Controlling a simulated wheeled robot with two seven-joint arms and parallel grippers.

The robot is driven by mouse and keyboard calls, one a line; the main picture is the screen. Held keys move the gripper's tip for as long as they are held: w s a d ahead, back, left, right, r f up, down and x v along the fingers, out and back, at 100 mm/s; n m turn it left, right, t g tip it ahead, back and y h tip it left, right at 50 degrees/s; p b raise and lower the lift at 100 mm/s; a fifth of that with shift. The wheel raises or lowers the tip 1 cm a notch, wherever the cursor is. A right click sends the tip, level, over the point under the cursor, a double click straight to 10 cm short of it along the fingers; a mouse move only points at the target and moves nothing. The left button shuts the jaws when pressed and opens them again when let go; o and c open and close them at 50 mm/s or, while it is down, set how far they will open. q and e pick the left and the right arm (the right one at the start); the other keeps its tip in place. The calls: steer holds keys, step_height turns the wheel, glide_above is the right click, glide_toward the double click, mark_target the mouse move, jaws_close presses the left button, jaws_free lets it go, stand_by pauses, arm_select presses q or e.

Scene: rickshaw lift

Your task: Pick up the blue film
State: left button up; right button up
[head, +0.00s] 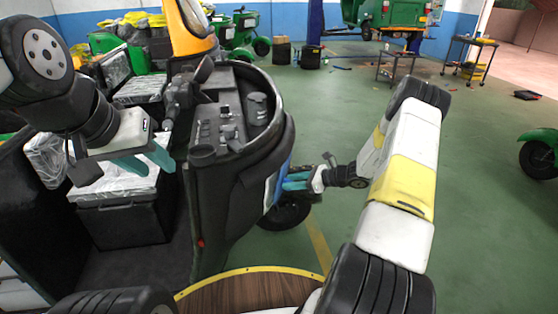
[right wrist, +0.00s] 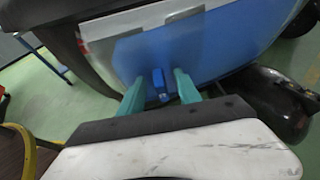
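The blue film (right wrist: 225,50) lies flat on the curved front panel of the rickshaw, over a pale sheet, and a small blue tab (right wrist: 159,82) sticks out from it. In the head view only a narrow blue strip of the film (head: 271,192) shows. My right gripper (right wrist: 158,85) is open, with its teal fingers on either side of the tab and visible gaps to it; it also shows in the head view (head: 290,182). My left gripper (head: 148,162) is open and empty above the rickshaw's seat area.
The rickshaw's black dashboard (head: 228,115) stands between my two arms. A plastic-wrapped black box (head: 130,222) sits below my left gripper. A front wheel (head: 287,212) is below my right gripper. The green floor at the right is mostly clear, with a cart (head: 470,62) further back.

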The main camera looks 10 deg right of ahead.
jaws_close()
steer(key=shift+r, duration=0.1)
steer(key=r+v, duration=0.1)
steer(key=v, duration=2.2)
steer(key=shift+w+a+r, duration=0.25)
steer(key=shift+a+r, duration=0.05)
steer(key=shift+r, duration=0.1)
steer(key=shift+a, duration=0.15)
